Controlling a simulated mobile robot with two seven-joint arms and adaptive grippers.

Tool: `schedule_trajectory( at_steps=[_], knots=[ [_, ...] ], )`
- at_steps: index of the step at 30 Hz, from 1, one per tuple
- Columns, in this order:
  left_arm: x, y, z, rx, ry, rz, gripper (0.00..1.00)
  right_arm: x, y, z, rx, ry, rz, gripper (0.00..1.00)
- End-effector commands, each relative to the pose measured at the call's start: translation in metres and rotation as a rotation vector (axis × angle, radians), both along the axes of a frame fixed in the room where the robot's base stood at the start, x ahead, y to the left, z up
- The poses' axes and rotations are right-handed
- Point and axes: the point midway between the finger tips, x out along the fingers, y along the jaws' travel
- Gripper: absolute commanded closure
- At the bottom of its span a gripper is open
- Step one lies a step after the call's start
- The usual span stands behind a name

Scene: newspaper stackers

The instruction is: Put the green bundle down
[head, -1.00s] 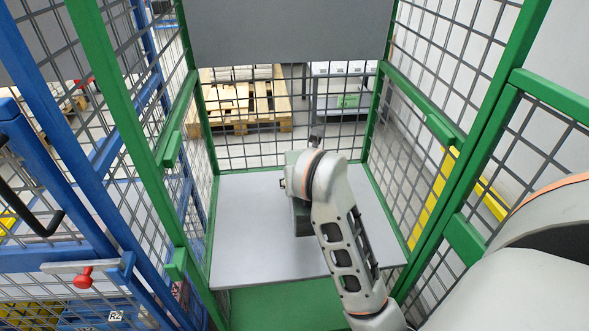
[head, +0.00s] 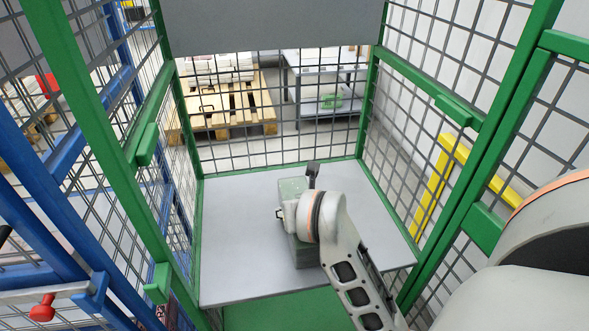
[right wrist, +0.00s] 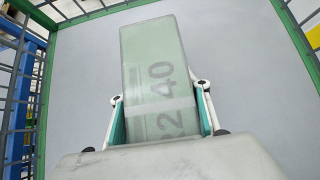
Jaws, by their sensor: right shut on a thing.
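The green bundle (head: 306,256) is inside the green mesh cage, over the grey shelf (head: 240,235). It is partly hidden by my right arm in the head view. In the right wrist view the bundle (right wrist: 152,50) is long and pale green, with a light band and printed digits. My right gripper (right wrist: 160,95) has one finger along each long side of it and is shut on it. I cannot tell whether its underside touches the shelf. My left gripper is in neither current view.
Green posts and mesh walls (head: 415,120) close in the sides and back of the shelf. A grey panel (head: 270,25) hangs above at the back. A blue mesh cage (head: 50,190) stands at left. The shelf is bare around the bundle.

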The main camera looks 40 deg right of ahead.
Motion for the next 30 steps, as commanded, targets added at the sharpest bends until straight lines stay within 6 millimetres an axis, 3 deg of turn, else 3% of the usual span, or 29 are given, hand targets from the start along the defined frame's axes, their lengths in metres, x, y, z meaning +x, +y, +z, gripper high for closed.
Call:
schedule_trajectory(
  at_steps=[8, 9, 10, 23, 30],
  knots=[
    [-0.001, -0.001, -0.002, -0.002, 0.004, -0.001, 0.37, 0.001, 0.0, 0.002, -0.002, -0.007, 0.0, 1.0],
    [0.0, -0.001, -0.001, -0.002, 0.002, -0.001, 0.37, 0.001, 0.0, 0.0, 0.001, -0.003, 0.001, 0.46],
    [0.0, -0.001, -0.001, -0.002, 0.002, 0.0, 0.37, 0.001, 0.0, 0.001, 0.001, -0.003, 0.001, 0.38],
    [0.002, 0.001, 0.002, 0.004, -0.007, 0.002, 0.37, 0.0, 0.001, 0.006, 0.001, -0.005, 0.001, 0.37],
    [0.007, 0.011, 0.01, 0.05, -0.024, 0.001, 0.37, -0.022, 0.015, 0.04, 0.003, -0.016, 0.001, 0.37]
  ],
)
